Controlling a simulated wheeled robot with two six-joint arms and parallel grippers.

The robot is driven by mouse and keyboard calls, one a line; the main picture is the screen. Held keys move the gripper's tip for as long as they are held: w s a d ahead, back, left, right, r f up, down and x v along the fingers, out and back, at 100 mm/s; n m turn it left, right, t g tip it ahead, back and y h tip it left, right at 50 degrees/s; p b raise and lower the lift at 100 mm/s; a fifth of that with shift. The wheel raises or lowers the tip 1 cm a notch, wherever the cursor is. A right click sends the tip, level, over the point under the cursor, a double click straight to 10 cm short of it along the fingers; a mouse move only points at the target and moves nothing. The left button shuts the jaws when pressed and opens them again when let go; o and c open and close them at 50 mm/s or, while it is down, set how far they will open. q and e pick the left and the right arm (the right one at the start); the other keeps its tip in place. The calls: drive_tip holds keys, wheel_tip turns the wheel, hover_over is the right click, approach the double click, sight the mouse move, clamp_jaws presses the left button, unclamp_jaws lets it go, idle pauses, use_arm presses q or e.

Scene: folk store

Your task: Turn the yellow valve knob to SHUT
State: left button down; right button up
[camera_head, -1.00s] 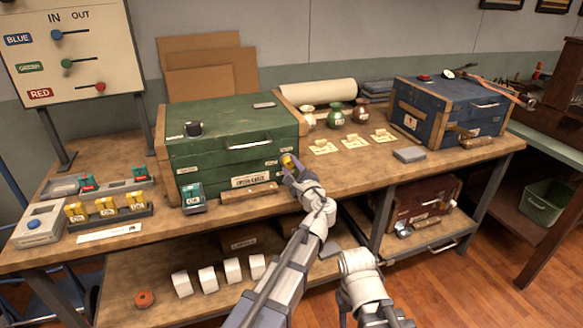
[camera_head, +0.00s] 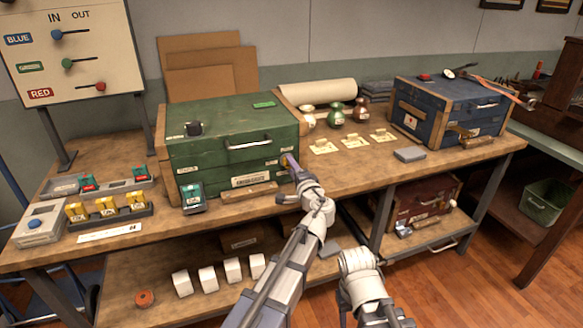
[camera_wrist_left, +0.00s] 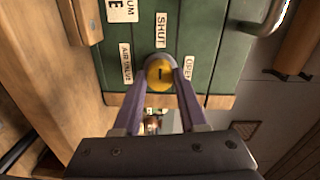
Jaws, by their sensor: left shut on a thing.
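The yellow valve knob (camera_wrist_left: 159,73) sits on the side of the green chest (camera_head: 225,137), between my left gripper's (camera_wrist_left: 160,76) purple fingers in the left wrist view. The fingers are shut on it. A short dark mark on the knob's face lies crosswise in that view. The SHUT label (camera_wrist_left: 161,29) is above the knob, the OPEN label (camera_wrist_left: 188,67) to its right and the AIR VALVE label (camera_wrist_left: 126,63) to its left. In the head view my left gripper (camera_head: 290,160) covers the knob at the chest's right end. My right gripper is out of view.
A strip on the chest lid (camera_head: 265,105) shows green. Paper cards (camera_head: 354,142) and small jars (camera_head: 336,112) stand right of the chest, with a blue chest (camera_head: 440,108) beyond. Yellow-tagged blocks (camera_head: 105,206) and a small box (camera_head: 192,196) stand left and in front.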

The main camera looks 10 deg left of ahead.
use_arm(q)
drive_tip(key=shift+n, duration=0.4)
drive_tip(key=shift+c, duration=2.3)
unclamp_jaws()
